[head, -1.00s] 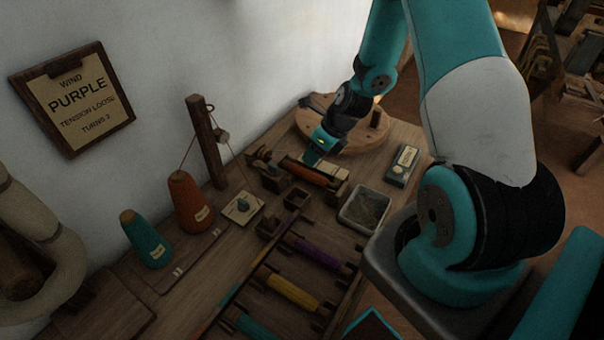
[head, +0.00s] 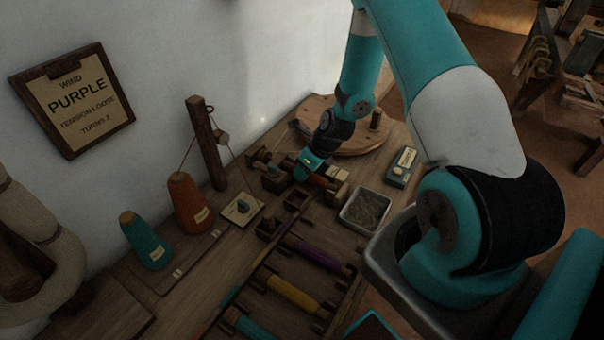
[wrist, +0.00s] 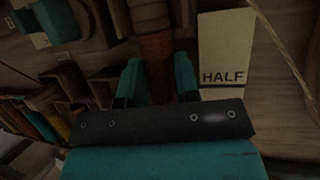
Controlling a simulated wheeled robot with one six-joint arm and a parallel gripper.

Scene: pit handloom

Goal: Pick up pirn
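The pirn (wrist: 156,62), wound in orange-brown yarn, lies in the small wooden winder at the back of the bench. In the head view, part of the pirn (head: 324,183) shows to the right of my gripper (head: 303,172), which covers the rest. In the wrist view my gripper (wrist: 157,84) has its two teal fingers apart, one on each side of the pirn. I cannot tell whether either finger touches it. A purple pirn (head: 314,249) and a yellow pirn (head: 292,293) lie in the rack nearer the front.
A card reading HALF (wrist: 225,50) lies right of the pirn. A metal tray (head: 347,221) and a small box (head: 402,165) stand to the right. Orange (head: 186,198) and teal (head: 143,243) yarn cones stand left. A wooden post (head: 206,145) rises behind. The wall sign (head: 78,98) reads PURPLE.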

